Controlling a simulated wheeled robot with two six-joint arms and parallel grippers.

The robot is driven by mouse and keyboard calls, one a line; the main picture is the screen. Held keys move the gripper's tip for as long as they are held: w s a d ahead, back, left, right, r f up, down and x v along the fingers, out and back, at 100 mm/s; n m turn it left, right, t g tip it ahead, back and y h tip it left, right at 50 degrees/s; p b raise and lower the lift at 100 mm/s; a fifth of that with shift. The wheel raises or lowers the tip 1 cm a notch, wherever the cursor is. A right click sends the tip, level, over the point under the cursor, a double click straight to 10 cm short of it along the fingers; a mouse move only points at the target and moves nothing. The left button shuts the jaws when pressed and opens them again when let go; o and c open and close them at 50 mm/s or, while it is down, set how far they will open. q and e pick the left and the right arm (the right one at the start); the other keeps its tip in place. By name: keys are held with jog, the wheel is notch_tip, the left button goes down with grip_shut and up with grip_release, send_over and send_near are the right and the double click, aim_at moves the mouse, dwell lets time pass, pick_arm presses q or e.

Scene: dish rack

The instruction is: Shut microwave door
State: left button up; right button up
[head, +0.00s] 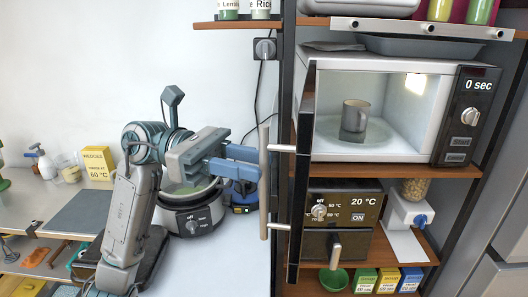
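The microwave (385,62) stands on the shelf at the right with its door (303,150) swung wide open toward me, seen nearly edge-on. A long upright handle (264,200) stands off the door's left side on two pegs. A grey mug (355,116) stands inside the lit microwave. My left gripper (258,164) is at the left of the handle, with its blue fingers apart and their tips close to the handle. I cannot tell whether they touch it. Nothing shows between the fingers. My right gripper is not in view.
A small oven (345,207) sits on the shelf below the microwave. A cooker (200,220) stands on the counter below my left gripper. A grey tray (425,46) lies on top of the microwave. The white counter in front of the cooker is clear.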

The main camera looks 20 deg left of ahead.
aim_at(292, 150)
pick_arm(q)
jog(key=shift+s+d+p, duration=0.1)
jog(key=shift+d+p, duration=0.35)
jog(key=shift+d, duration=0.85)
grip_shut()
